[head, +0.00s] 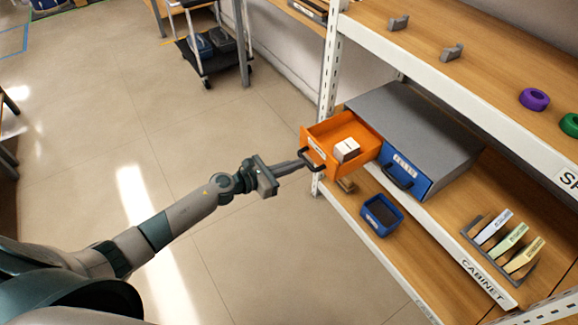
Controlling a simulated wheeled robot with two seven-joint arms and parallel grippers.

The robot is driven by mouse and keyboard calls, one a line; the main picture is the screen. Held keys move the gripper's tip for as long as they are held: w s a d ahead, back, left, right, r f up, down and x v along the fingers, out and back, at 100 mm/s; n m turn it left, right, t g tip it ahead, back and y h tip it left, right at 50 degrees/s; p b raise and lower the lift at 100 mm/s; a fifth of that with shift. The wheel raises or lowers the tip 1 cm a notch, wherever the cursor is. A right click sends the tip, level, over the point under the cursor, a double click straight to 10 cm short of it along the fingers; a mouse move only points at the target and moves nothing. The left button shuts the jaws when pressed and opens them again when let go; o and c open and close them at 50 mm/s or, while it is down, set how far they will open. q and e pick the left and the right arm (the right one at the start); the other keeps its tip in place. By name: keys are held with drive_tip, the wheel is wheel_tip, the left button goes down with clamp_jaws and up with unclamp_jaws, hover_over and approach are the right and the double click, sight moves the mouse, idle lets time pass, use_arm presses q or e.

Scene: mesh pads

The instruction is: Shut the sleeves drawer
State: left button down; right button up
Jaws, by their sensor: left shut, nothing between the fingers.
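An orange drawer (331,132) stands pulled out from the left side of a grey cabinet (415,118) on the shelf. It has a dark handle and a white label too small to read. White boxes (346,149) lie inside it. A blue drawer (403,173) beside it on the right is closed and also has a label and dark handle. My left gripper (302,163) is shut and empty, with its fingertips close to the orange drawer's front and handle. I cannot tell whether they touch. My right gripper is not in view.
A blue bin (381,214) sits on the lower shelf below the drawers. A holder with several coloured cards (505,242) stands to the right. The floor at left is clear.

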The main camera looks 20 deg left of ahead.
sight(342, 142)
use_arm(q)
drive_tip(key=shift+w+d, duration=0.1)
idle(0.3)
